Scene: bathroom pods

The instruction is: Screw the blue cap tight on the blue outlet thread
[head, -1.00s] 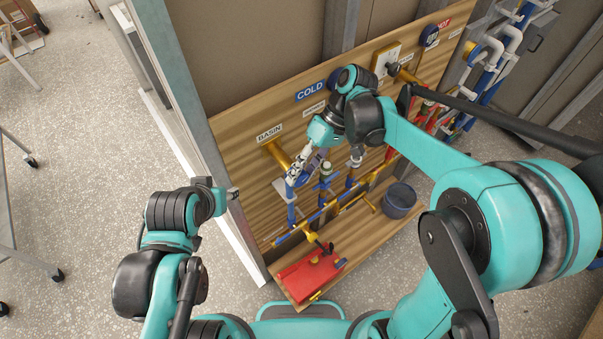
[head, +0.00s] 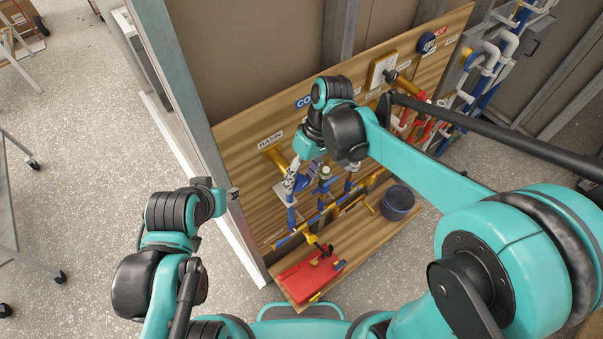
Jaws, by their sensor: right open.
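My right gripper (head: 291,178) hangs in front of the wooden panel, just below the BASIN label, beside the upper ends of the blue pipes. It is open. A blue part (head: 309,180) shows right beside its fingers; I cannot tell whether this is the blue cap or a fitting. A blue upright pipe (head: 291,217) stands just under the gripper; its top end and any thread there are hidden by the fingers. My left gripper (head: 234,194) is at the panel's left edge, away from the pipes, too small to read.
A red case (head: 307,279) lies on the wooden base shelf in front. A dark blue bucket (head: 398,203) stands at its right. Yellow brackets and red pipes crowd the panel's right. A grey metal post (head: 188,100) borders the left.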

